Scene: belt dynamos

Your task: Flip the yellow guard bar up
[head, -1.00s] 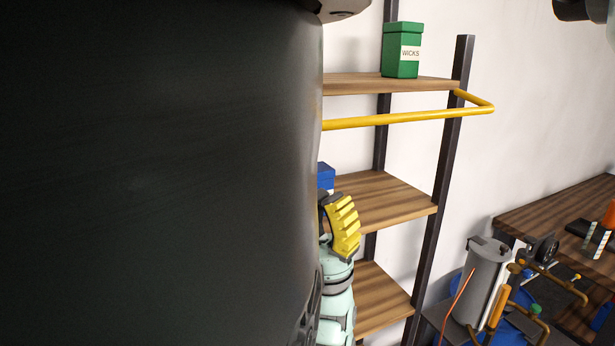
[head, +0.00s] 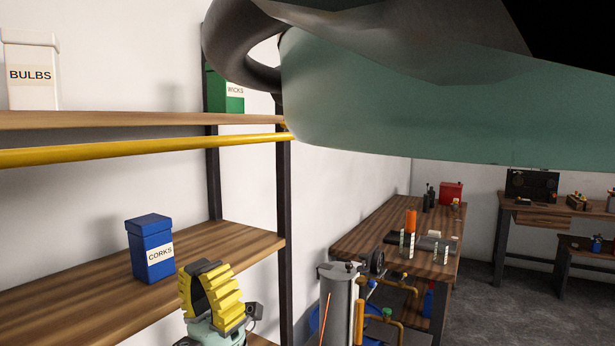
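The yellow guard bar (head: 150,149) runs level just below the front edge of the top shelf (head: 130,120) in the head view. Its left end is out of frame, and its right end goes behind a large part of my arm. My gripper (head: 211,275), with ridged yellow fingers on a pale green wrist, points up well below the bar, near the middle shelf (head: 110,270). It is apart from the bar, and nothing shows in it. From this angle its finger gap is unclear.
A white BULBS box (head: 31,75) and a partly hidden green WICKS box (head: 226,95) stand on the top shelf. A blue CORKS box (head: 150,245) is left of my gripper. A grey cylinder machine (head: 338,300) and workbench (head: 375,225) are at right.

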